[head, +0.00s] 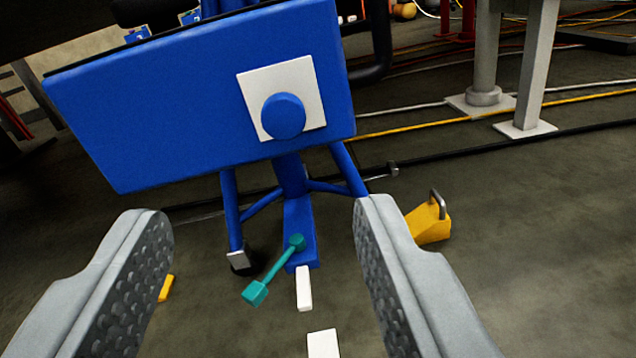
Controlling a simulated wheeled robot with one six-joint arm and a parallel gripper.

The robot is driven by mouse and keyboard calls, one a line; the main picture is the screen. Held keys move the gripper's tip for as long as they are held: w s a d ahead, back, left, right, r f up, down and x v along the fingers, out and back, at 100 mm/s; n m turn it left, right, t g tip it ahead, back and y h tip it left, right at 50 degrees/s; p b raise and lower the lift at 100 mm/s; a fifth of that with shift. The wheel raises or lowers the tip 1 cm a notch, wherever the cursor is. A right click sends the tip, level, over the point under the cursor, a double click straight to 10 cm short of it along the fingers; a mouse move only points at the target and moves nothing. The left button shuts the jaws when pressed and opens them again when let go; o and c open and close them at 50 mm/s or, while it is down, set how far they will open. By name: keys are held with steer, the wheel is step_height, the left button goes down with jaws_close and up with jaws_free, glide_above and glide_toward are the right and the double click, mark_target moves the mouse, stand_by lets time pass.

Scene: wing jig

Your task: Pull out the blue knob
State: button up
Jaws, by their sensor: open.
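The blue knob (283,116) is round and sits on a white square plate (311,76) on the front of a large blue panel (170,115). My gripper (262,225) is open and empty, its two grey padded fingers wide apart at the lower left and lower right. The knob is above and between the fingertips in the picture, and neither finger touches it. The panel looks tilted in this view and stands on blue legs. I cannot tell how far the knob sticks out.
A teal lever (275,270) is low on the blue stand, between my fingers. A yellow block with a metal handle (430,222) is on the floor at right. Grey posts (532,65) stand at upper right, with cables (450,123) across the floor.

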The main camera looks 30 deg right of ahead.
mark_target(283, 121)
steer(key=x, duration=0.5)
steer(key=f+x, duration=0.1)
steer(key=x, duration=1)
steer(key=shift+w+d+f, duration=0.2)
steer(key=shift+d+f, duration=0.05)
